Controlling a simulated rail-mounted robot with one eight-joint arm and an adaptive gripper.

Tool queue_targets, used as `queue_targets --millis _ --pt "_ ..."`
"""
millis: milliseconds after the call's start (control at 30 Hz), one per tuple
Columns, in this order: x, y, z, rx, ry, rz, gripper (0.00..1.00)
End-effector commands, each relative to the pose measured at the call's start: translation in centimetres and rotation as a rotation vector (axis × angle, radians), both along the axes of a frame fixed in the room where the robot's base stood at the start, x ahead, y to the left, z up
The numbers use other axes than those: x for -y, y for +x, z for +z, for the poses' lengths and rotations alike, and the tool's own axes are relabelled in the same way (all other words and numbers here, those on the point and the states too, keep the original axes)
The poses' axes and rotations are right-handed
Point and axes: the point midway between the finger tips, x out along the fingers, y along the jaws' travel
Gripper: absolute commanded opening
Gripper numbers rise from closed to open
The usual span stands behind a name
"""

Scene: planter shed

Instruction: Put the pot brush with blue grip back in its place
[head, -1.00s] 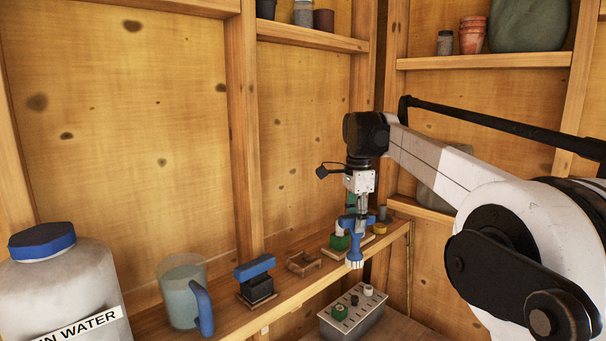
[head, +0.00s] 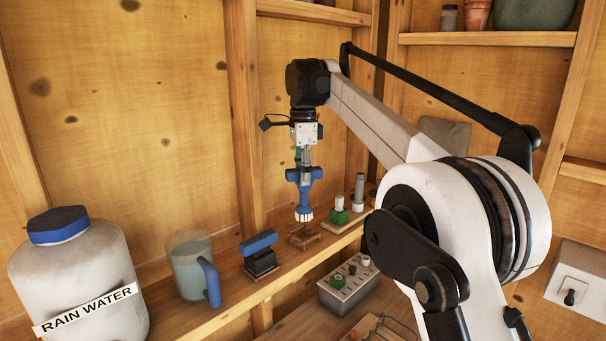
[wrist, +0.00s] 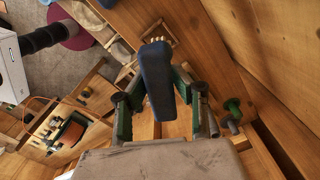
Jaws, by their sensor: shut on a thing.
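The pot brush with blue grip (head: 304,190) hangs upright below my gripper (head: 304,168), its pale bristles pointing down. My gripper is shut on the blue grip. In the wrist view the blue grip (wrist: 157,82) lies between the two green-sided fingers, with bristle tips just past its far end. A small empty-looking wooden frame (head: 304,237) sits on the shelf below the brush. In the head view the bristles appear just above it, apart from it by a little. The frame also shows in the wrist view (wrist: 168,33), partly hidden by the brush.
On the shelf (head: 225,310), a blue-topped black tool (head: 260,256) on a stand, a jug (head: 190,268) and a rain water container (head: 75,275) stand left. A green-based item (head: 339,215) stands right. A grey slotted box (head: 349,285) is lower down.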

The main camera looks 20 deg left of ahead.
Motion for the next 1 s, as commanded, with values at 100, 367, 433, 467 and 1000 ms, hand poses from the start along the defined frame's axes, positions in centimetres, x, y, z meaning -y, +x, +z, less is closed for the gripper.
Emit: queue_targets --millis 100,367,433,467,1000 --pt "0.0 0.0 -0.6 0.0 0.0 0.0 0.0" --pt "0.0 0.0 -2.8 0.0 0.0 0.0 0.0" --pt "0.0 0.0 -3.4 0.0 0.0 0.0 0.0" --pt "0.0 0.0 -3.6 0.0 0.0 0.0 0.0" --pt "0.0 0.0 -4.3 0.0 0.0 0.0 0.0"
